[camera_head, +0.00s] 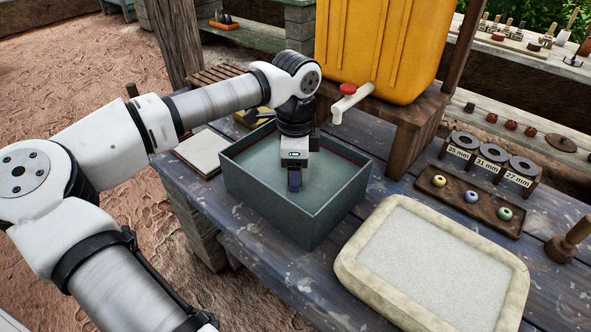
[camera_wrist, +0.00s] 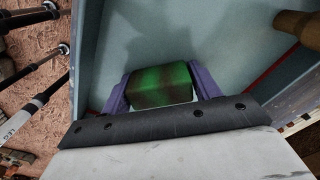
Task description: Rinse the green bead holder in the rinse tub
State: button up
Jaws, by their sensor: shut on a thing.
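The rinse tub (camera_head: 325,210) is a grey-green open box on the table. My gripper (camera_head: 294,182) points down inside it, with its purple fingers low between the walls. In the wrist view my gripper (camera_wrist: 160,78) is shut on the green bead holder (camera_wrist: 162,86), a green block with dark brownish patches. One finger is on each side of it. The tub's pale inside (camera_wrist: 225,45) surrounds the holder, and a shadow falls there. The holder is hidden by my gripper in the head view. I cannot tell whether it touches the tub's bottom.
A yellow water container (camera_head: 380,45) with a white tap (camera_head: 350,103) stands on a wooden stand behind the tub. A tray of pale grains (camera_head: 430,265) is at the front right. A dark bead tray (camera_head: 470,200) and labelled ring gauges (camera_head: 492,155) lie farther right.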

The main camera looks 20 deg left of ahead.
jog(key=shift+f+b, duration=0.3)
jog(key=shift+b, duration=0.25)
dwell(0.4)
jog(key=shift+r, duration=0.35)
dwell(0.5)
jog(key=shift+f+b, duration=0.35)
jog(key=shift+b, duration=0.3)
jog(key=shift+r, duration=0.15)
dwell(0.5)
jog(key=shift+r+p, duration=3.2)
jog(key=shift+r, duration=2.7)
